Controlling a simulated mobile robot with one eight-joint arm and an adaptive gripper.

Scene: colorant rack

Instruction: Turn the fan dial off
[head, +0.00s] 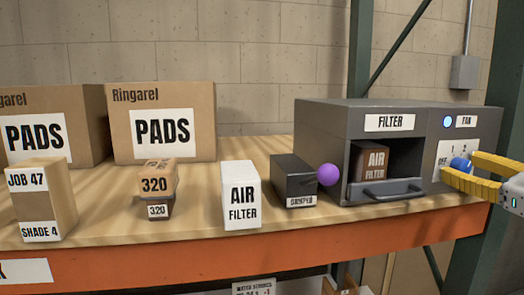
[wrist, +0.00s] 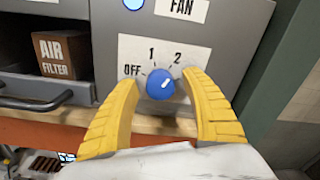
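The fan dial (wrist: 160,84) is a round blue knob on a white plate (wrist: 132,48) marked OFF, 1 and 2, on the grey unit's front. Its white mark points up and right, toward the 2. The dial also shows in the head view (head: 460,164), partly behind my fingers. My gripper (wrist: 160,79) has its yellow fingers on either side of the dial, in front of the plate. A gap shows between each fingertip and the knob in the wrist view, so it looks open. A round light (head: 448,122) beside the FAN label (head: 463,122) is blue.
The grey unit (head: 330,125) has an open FILTER bay holding a brown air filter box (head: 376,160). A purple ball (head: 328,174) sits by a dark damper box (head: 293,180). A white air filter box (head: 240,195) stands further left. A green post (head: 505,90) is at the right.

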